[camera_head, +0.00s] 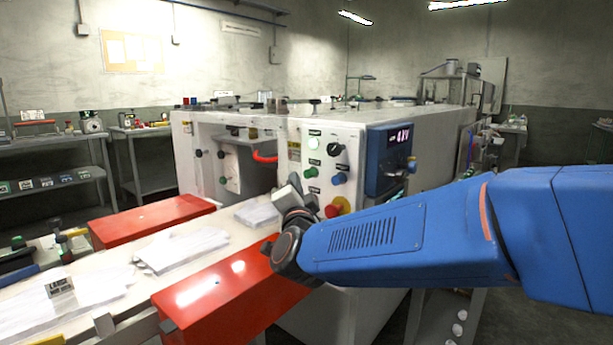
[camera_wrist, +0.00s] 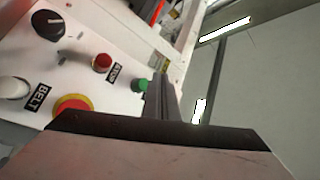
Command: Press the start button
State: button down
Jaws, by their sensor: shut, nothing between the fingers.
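The control panel (camera_head: 322,165) is on the front of the white machine. My gripper (camera_head: 293,186) is beside the left part of this panel in the head view and hides some of it. A green button (camera_wrist: 139,85) shows in the wrist view just left of my shut fingers (camera_wrist: 161,96). The fingers overlap its edge in the picture; I cannot tell whether they touch it. No start label is readable there. A red button (camera_wrist: 102,62) with a stop label is farther left. In the head view a lit pale green button (camera_head: 313,143) is near the panel top.
A red emergency button (camera_wrist: 72,105) on yellow, a black knob (camera_wrist: 47,24) and a white button (camera_wrist: 12,87) are close by. A blue display box (camera_head: 390,158) is right of the panel. Red covers (camera_head: 235,290) flank the belt, with white film (camera_head: 180,250) on it.

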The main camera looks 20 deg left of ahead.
jog(key=s, duration=0.1)
jog(key=s+a, duration=0.1)
jog(key=s, duration=0.1)
jog(key=shift+s+a, duration=0.15)
jog(key=shift+a, duration=0.05)
dwell(0.6)
